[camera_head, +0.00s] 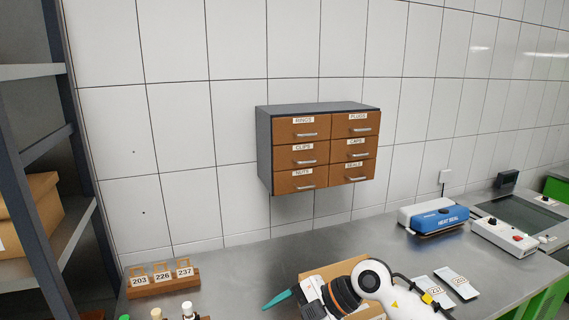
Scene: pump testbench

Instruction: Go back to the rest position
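My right arm comes in from the bottom right in the head view, with white links, an orange-brown ring and a dark cable. It reaches left low over the bench. Its gripper (284,297) is at the left end of the arm, where a pointed teal tip shows. The fingers are seen edge-on, so I cannot tell if they are open or shut, or if the teal part is a finger or something held. My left gripper is not in view.
The steel bench (250,262) carries a wooden rack (163,285) with numbered tags, bottles below it, a tan box (322,270) behind my arm, labelled cards (455,281), a blue sealer (440,218) and a control box (503,238). A drawer cabinet (265,150) hangs on the wall; shelving stands left.

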